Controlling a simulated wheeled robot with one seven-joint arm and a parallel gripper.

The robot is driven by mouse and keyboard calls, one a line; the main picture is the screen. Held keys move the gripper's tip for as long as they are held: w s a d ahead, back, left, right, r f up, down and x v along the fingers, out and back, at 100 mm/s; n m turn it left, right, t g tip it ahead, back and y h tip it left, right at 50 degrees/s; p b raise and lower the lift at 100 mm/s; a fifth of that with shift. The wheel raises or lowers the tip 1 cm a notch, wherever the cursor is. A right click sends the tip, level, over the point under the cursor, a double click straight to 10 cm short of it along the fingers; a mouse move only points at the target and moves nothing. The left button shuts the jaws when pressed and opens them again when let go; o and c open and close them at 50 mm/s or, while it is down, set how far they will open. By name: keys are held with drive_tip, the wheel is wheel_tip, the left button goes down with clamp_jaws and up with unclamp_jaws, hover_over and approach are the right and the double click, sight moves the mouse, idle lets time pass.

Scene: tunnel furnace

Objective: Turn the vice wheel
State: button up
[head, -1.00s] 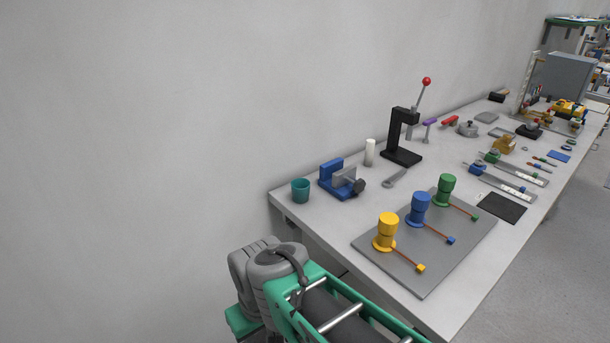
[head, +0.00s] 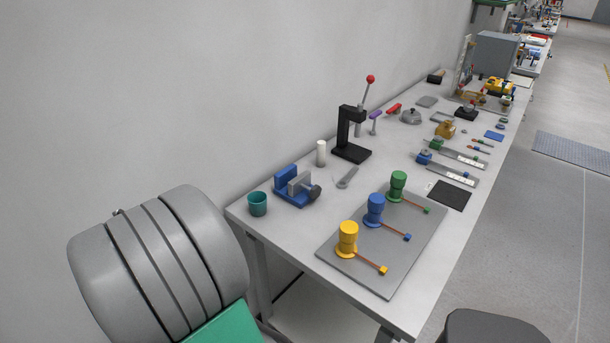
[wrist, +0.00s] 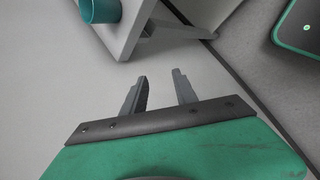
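A blue vice (head: 291,187) with a grey jaw stands near the left end of the workbench. Its dark round wheel (head: 315,191) is on its right side, facing the bench front. My gripper (wrist: 160,82) shows in the wrist view with its two grey fingers apart and nothing between them. It hangs beside the bench end, away from the vice. The gripper is not visible in the head view, and the vice is not visible in the wrist view.
A teal cup (head: 257,204) stands left of the vice, near the bench corner; a teal cup also shows in the wrist view (wrist: 100,10). A grey board (head: 345,262) with coloured knobs lies in front.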

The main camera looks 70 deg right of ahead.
drive_tip(key=s+d+r+n+g+h+p, duration=0.25)
drive_tip(key=s+d, duration=0.35)
drive_tip(key=d, duration=0.4)
drive_tip(key=n+g+h+b, duration=0.1)
drive_tip(key=n+g+h, duration=0.1)
drive_tip(key=n+g, duration=0.25)
approach(313, 190)
drive_tip(key=d, duration=0.1)
drive_tip(key=s+d+f, duration=0.1)
drive_tip(key=d, duration=0.1)
drive_tip(key=shift+s+d+f+t, duration=0.1)
drive_tip(key=shift+s+f+t, duration=0.2)
drive_tip(key=shift+f, duration=0.1)
drive_tip(key=shift+n+h, duration=0.25)
drive_tip(key=shift+n, duration=0.05)
drive_tip(key=x, duration=0.7)
drive_tip(key=shift+s, duration=0.1)
drive_tip(key=shift+s+d+f, duration=0.1)
drive_tip(key=shift+d, duration=0.2)
clamp_jaws()
